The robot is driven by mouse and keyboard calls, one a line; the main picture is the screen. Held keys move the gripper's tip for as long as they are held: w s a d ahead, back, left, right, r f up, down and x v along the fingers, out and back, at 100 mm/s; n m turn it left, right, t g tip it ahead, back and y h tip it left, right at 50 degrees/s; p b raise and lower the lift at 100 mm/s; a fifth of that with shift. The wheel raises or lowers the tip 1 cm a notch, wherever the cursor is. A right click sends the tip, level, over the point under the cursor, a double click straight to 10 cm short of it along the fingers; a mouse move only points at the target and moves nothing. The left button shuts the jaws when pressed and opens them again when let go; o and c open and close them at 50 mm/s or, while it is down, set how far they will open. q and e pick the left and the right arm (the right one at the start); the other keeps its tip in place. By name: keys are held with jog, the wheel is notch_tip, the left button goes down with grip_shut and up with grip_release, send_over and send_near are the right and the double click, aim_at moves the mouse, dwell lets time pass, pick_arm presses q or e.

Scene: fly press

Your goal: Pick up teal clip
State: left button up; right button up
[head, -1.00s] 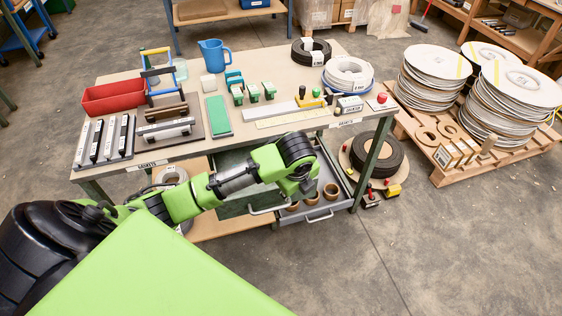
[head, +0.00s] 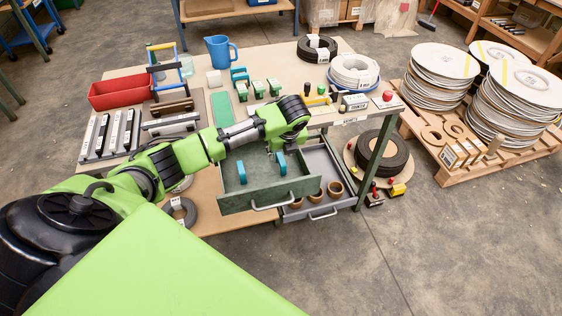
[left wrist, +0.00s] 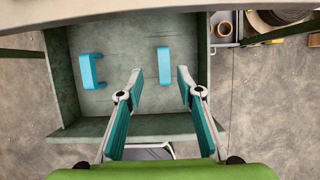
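Two teal clips lie apart in an open green drawer (head: 270,196) below the table top. The left clip (head: 241,172) shows as a C shape in the left wrist view (left wrist: 88,70). The right clip (head: 281,162) shows as a narrow bar in the left wrist view (left wrist: 164,65). My left gripper (left wrist: 160,74) is open and empty above the drawer. Its fingers, with teal pads, point towards the clips, and the right clip appears between the fingertips. In the head view its fingers are hard to make out. My right gripper is not in view.
A grey drawer (head: 322,160) with brown rings stands open to the right of the green one. The table top (head: 200,78) overhangs behind and holds a red bin (head: 122,94), a blue jug (head: 221,52) and other items. A table leg (head: 378,160) stands at the right.

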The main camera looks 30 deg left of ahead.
aim_at(281, 159)
pick_arm(q)
jog(key=shift+x, duration=0.95)
jog(key=shift+d+x, duration=0.25)
jog(key=shift+x, duration=1.1)
jog(key=shift+d+x, duration=0.2)
jog(key=shift+x, duration=1.15)
jog(key=shift+w+f, duration=0.1)
grip_shut()
